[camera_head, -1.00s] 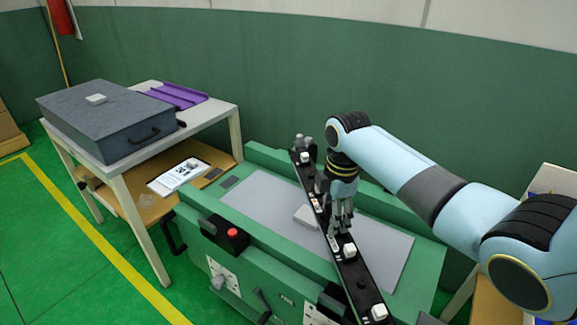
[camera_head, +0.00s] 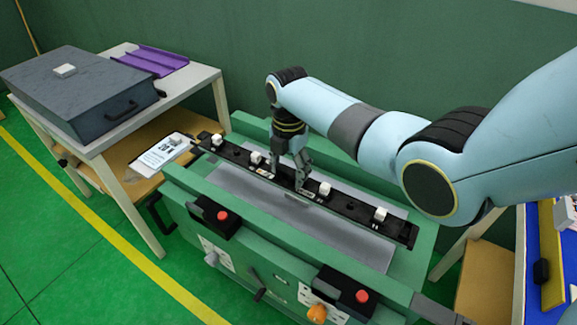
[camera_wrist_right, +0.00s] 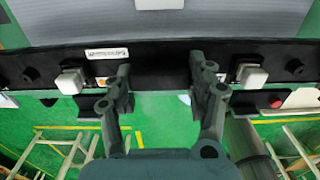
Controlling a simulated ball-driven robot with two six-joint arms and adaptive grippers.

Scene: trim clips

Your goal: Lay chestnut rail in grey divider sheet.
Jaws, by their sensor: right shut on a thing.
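My right gripper (camera_head: 302,174) is shut on a long, dark, nearly black rail (camera_head: 270,171) near its middle. The rail carries several white blocks and also spans the right wrist view (camera_wrist_right: 150,68), crossing between the fingers. The grey sheet (camera_head: 310,228) lies on the green bench, under the rail in the head view. The rail runs roughly along the sheet, its left end reaching past the sheet and bench edge. The rail appears held above the sheet, but the gap is hard to judge. No chestnut colour shows on it. My left gripper is out of view.
The green bench (camera_head: 240,246) has raised long sides and red buttons in front. A white block (camera_wrist_right: 159,4) shows on the sheet in the wrist view. A table with a grey case (camera_head: 75,90) and purple tray (camera_head: 150,61) stands left, a white card (camera_head: 164,150) near the bench.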

